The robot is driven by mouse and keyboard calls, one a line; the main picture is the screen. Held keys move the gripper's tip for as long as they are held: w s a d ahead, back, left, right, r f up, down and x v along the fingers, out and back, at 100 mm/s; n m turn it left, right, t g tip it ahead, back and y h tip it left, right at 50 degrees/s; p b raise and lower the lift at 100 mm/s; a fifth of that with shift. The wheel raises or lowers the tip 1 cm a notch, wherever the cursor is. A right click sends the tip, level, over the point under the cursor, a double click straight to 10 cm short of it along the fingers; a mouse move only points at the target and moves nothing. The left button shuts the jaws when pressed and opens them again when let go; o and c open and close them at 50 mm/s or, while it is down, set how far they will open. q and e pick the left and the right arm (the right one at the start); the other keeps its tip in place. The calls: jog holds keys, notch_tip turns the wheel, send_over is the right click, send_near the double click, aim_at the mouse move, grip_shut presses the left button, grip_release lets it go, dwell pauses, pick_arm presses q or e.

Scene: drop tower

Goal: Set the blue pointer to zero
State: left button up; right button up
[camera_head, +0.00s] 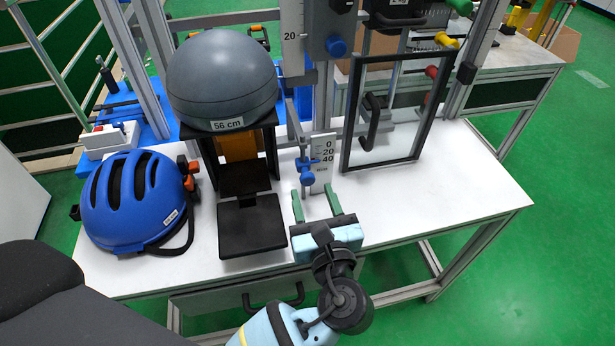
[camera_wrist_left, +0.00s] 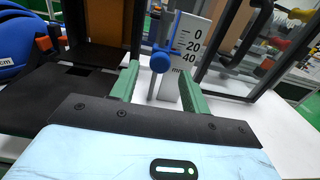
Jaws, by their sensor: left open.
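The blue pointer (camera_head: 307,172) has a round knob and sits on a rail at the left side of a white scale plate (camera_head: 323,152) marked 0, 20, 40. It stands below the 0, near the 20 and 40 marks; the exact reading is unclear. My left gripper (camera_head: 314,198) is open, with its green fingers pointing at the pointer from the front and slightly below. In the left wrist view, the pointer's knob (camera_wrist_left: 160,62) shows beyond and between the two fingertips (camera_wrist_left: 158,78), with nothing held. My right gripper is not in view.
A grey dome (camera_head: 222,75) labelled 56 cm sits on a black stand, with a black plate (camera_head: 252,225) in front. A blue helmet (camera_head: 130,200) lies at left. A framed clear door (camera_head: 395,115) stands at right. The white tabletop (camera_head: 450,190) is clear at right.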

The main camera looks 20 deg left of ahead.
aim_at(308, 182)
pick_arm(q)
jog(key=shift+x, duration=2.6)
grip_shut()
